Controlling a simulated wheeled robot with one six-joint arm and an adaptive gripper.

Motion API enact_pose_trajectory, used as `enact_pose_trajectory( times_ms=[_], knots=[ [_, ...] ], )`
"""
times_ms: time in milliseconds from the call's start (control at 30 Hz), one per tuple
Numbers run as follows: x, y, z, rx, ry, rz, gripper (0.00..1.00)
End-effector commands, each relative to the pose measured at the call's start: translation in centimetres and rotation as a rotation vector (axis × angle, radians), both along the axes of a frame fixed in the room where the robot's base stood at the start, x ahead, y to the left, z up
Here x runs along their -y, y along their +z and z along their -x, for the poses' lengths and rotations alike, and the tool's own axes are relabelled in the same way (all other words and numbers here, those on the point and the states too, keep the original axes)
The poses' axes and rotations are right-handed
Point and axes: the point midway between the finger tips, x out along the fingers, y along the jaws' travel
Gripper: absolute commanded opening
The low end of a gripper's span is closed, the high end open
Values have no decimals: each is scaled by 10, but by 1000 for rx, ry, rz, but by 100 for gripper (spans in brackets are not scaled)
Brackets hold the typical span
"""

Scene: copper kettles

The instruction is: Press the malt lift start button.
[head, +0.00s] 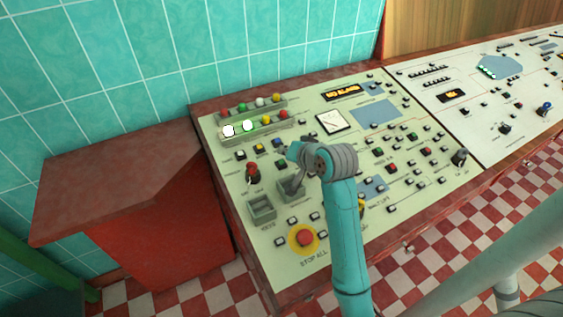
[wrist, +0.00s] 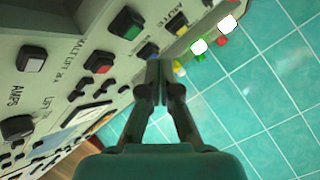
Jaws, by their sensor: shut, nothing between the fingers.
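My gripper (wrist: 157,66) is shut and empty, its two fingers together above the pale green panel (wrist: 60,20). In the head view it hangs over the left part of the desk, partly hidden by my wrist. In the wrist view a label reading "MALT LIFT A" lies between a red button (wrist: 99,62) and a whitish button (wrist: 32,57). A dark greenish button (wrist: 127,22) sits beyond the red one. A blue button (wrist: 149,50) shows beside the fingertips, and a yellow one (wrist: 177,25) further up. I cannot tell which is the start button, or any contact.
Lit white and green lamps (head: 248,126) stand along the panel's back left. The yellow-ringed red STOP ALL button (head: 305,237) is near the front edge. A red selector (head: 252,173) and a grey box (head: 262,207) are to the left. Teal tiles rise behind.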

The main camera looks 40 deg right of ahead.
Motion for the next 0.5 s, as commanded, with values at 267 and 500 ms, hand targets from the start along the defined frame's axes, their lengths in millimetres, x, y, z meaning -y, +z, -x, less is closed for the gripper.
enact_pose_trajectory(
  times_ms=[267, 500],
  knots=[
    [1, -21, -4, 0, 0, -1, 0],
    [1, -24, -5, 0, 0, -1, 0]
  ],
)
